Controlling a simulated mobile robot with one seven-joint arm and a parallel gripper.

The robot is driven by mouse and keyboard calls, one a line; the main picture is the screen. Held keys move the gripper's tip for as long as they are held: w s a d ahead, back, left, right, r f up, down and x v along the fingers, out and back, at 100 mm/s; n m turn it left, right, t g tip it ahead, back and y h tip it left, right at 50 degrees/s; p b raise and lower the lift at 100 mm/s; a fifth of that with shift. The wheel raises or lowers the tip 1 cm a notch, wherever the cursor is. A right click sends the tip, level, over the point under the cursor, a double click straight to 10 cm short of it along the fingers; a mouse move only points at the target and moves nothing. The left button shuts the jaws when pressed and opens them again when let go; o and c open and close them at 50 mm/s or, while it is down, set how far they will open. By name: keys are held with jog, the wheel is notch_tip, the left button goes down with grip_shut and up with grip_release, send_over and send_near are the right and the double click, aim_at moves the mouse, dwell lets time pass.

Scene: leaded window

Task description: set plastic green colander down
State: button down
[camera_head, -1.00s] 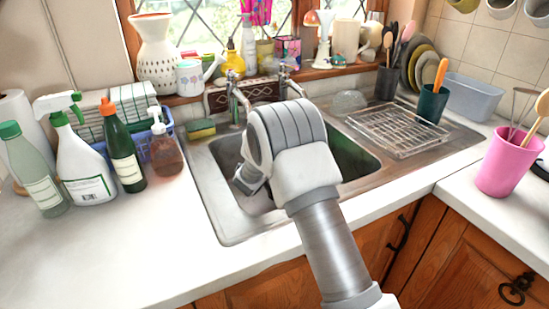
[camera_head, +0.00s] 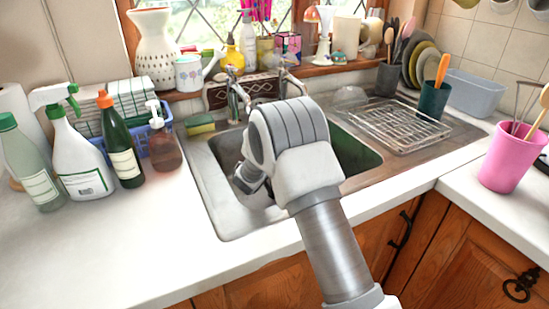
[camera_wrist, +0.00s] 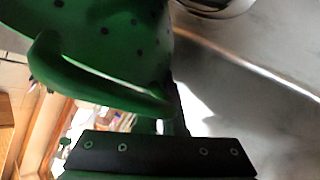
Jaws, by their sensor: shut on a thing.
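The green plastic colander (camera_wrist: 115,50) fills the upper left of the wrist view, with dark round holes in its wall and a looped handle (camera_wrist: 95,82) along its rim. My gripper (camera_wrist: 175,118) is shut on it near this handle. In the head view my arm hangs over the sink and hides most of the colander and the fingertips. A dark green patch (camera_head: 357,158) shows in the basin to the right of my arm. I cannot tell whether the colander touches the basin floor.
The steel sink (camera_head: 212,190) lies under my arm, with its tap (camera_head: 236,100) behind. A wire rack (camera_head: 400,128) stands on the drainer at right. Several bottles, including a white spray bottle (camera_head: 80,165), stand at left. The front left worktop (camera_head: 120,245) is clear.

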jog(key=c, duration=0.9)
grip_release()
jog(key=shift+c, duration=0.2)
jog(key=r, duration=0.4)
jog(key=shift+s+d+r+p, duration=0.1)
jog(key=shift+d+r+p, duration=0.2)
jog(key=shift+d+r, duration=0.1)
jog(key=s+d+r+m+g+h, duration=0.2)
jog(key=s+d+r+h, duration=0.1)
jog(key=s+d+r, duration=1.2)
jog(key=s+d+r+m+g, duration=0.2)
jog(key=s+d+g, duration=0.2)
jog(key=s, duration=0.8)
jog(key=s+a+f+n+y, duration=0.1)
jog(key=s+a+y, duration=0.25)
jog(key=s, duration=0.35)
jog(key=s+a+f+n+g+y, duration=0.1)
jog(key=s+a+y, duration=0.1)
jog(key=s+a, duration=0.4)
jog(key=s+a+f+n+y, duration=0.1)
jog(key=s+a+f+y, duration=0.15)
jog(key=s, duration=0.55)
notch_tip(320, 180, up, 16)
jog(key=p, duration=1.5)
jog(key=shift+w+d+r+g, duration=0.15)
jog(key=shift+w+r+g, duration=0.1)
jog(key=shift+g, duration=0.05)
